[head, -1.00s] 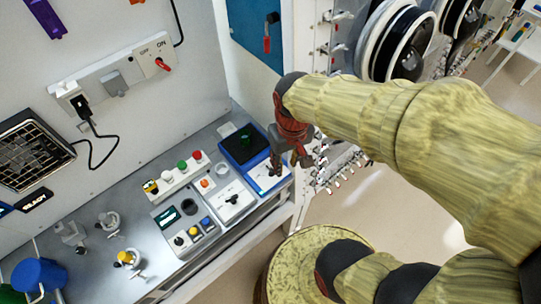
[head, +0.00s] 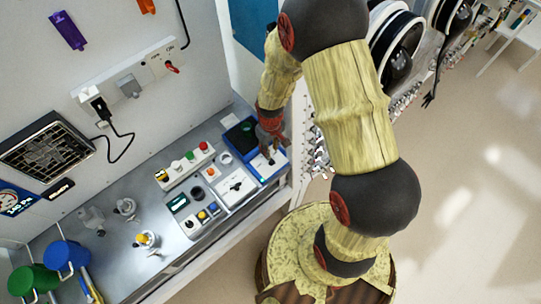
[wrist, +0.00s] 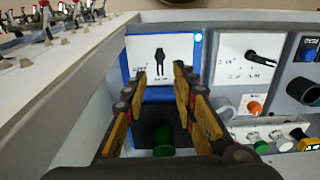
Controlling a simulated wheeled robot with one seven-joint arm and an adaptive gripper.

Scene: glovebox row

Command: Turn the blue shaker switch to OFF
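The blue shaker (head: 267,172) is a blue box with a white front panel. Its panel (wrist: 140,52) fills the middle of the wrist view, with blue edging and a lit blue lamp (wrist: 198,37) at its corner. A black switch (wrist: 160,61) stands on that panel, its handle lying along the picture's vertical; it also shows in the head view (head: 267,157). The labels are too small to read. My gripper (wrist: 158,72) is open and empty, its fingers either side of the switch in the picture; contact cannot be told. In the head view my gripper (head: 270,140) hangs over the shaker.
A white unit with another black switch (wrist: 264,57) stands beside the shaker. Buttons and knobs (head: 202,215) crowd the bench farther left. A green round piece (wrist: 163,140) sits on the shaker's dark top. Valves (head: 145,239) stand at the bench's front left.

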